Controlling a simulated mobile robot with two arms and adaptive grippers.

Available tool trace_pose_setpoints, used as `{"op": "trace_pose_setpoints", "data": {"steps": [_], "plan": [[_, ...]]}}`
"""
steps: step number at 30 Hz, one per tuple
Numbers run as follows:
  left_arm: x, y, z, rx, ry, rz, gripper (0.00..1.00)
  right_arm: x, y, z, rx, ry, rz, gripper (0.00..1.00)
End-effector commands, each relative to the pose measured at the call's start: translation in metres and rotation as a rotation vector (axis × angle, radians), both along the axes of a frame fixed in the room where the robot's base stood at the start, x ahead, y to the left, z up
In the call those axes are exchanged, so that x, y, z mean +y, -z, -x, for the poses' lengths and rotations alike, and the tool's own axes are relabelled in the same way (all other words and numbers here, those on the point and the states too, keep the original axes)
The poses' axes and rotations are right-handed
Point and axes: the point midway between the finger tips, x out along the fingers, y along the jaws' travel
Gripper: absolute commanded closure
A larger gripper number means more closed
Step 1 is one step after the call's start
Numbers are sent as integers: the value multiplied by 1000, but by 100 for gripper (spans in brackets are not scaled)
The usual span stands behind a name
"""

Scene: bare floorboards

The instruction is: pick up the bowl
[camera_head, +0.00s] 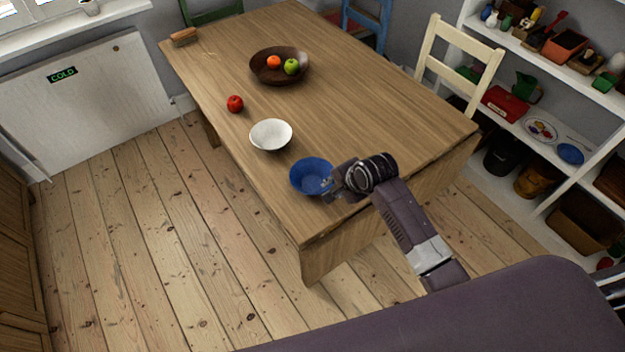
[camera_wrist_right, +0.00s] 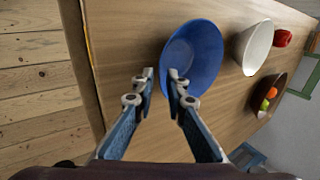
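A blue bowl (camera_head: 308,174) sits upright near the table's front edge. A white bowl (camera_head: 271,134) stands behind it, apart from it. My right gripper (camera_head: 329,186) is at the blue bowl's right side, overlapping its rim in the head view. In the right wrist view, the gripper (camera_wrist_right: 163,78) has its two fingers apart with nothing clamped between them. One fingertip overlaps the inside of the blue bowl (camera_wrist_right: 203,55) and the other is outside the near rim. I cannot tell whether they touch it. My left gripper is not in view.
The wooden table (camera_head: 350,100) also holds a red apple (camera_head: 235,104), a brown fruit bowl (camera_head: 260,75) and a brush (camera_head: 184,37). A cream chair (camera_head: 460,60) is at the right side, near shelves. Floor on the left is clear.

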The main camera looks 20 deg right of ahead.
Motion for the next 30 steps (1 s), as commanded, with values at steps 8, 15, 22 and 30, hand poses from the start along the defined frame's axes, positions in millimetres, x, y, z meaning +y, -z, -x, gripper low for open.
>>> {"op": "trace_pose_setpoints", "data": {"steps": [8,15,22,30], "plan": [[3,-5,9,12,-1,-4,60,5,15,-11,2,-2,2,87],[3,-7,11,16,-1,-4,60,10,37,-24,1,-2,1,87],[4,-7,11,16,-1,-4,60,11,45,-28,-1,-3,1,87],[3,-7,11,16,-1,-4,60,11,45,-28,-1,-3,1,97]]}}
